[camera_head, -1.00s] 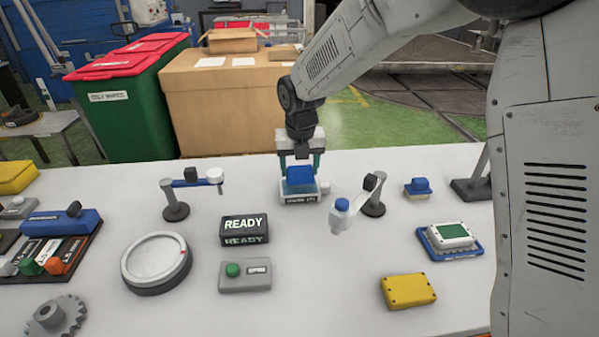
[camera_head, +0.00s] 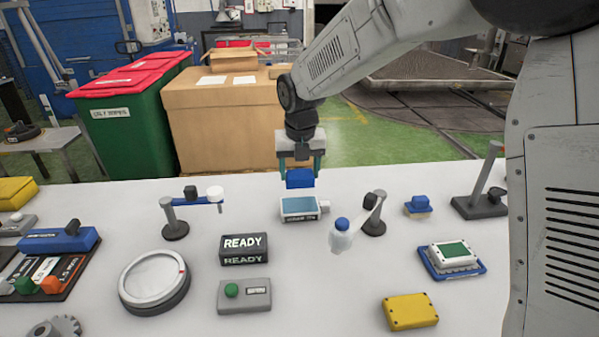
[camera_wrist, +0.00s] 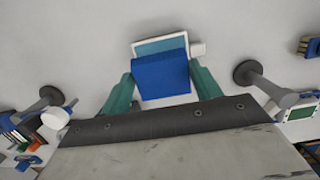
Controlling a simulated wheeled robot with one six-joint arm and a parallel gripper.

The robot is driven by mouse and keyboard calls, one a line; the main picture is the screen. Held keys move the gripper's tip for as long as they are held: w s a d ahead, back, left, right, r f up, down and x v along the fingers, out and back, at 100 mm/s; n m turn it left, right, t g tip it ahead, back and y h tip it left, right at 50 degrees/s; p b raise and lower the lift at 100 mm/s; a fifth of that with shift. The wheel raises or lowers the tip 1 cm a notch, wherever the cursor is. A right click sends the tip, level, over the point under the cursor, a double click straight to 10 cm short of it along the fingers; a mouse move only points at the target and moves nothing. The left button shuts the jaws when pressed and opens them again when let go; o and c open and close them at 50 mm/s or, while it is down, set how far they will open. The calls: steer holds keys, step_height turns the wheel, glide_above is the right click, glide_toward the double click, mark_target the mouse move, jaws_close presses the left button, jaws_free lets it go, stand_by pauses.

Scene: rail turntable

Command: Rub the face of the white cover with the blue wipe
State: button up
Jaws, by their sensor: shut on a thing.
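My gripper (camera_head: 300,168) is shut on a blue block, the blue wipe (camera_head: 299,179), and holds it above a white box with a pale teal top (camera_head: 300,207). In the wrist view the blue wipe (camera_wrist: 161,77) sits between the teal fingers (camera_wrist: 160,90) and hides part of the box. A white cover with a green face (camera_head: 448,256) lies on a blue tray (camera_head: 481,268) at the right of the table, well away from my gripper.
Between my gripper and the white cover stand a blue-capped white bottle (camera_head: 341,236) and a dark post with an arm (camera_head: 374,226). A blue-topped brush (camera_head: 419,205) lies behind the cover, a yellow box (camera_head: 410,311) in front. A READY sign (camera_head: 244,248) stands left of centre.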

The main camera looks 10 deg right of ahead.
mark_target(299, 203)
stand_by(0.4)
steer(key=shift+f, duration=3.05)
steer(key=shift+f, duration=0.55)
steer(key=shift+r, duration=3.55)
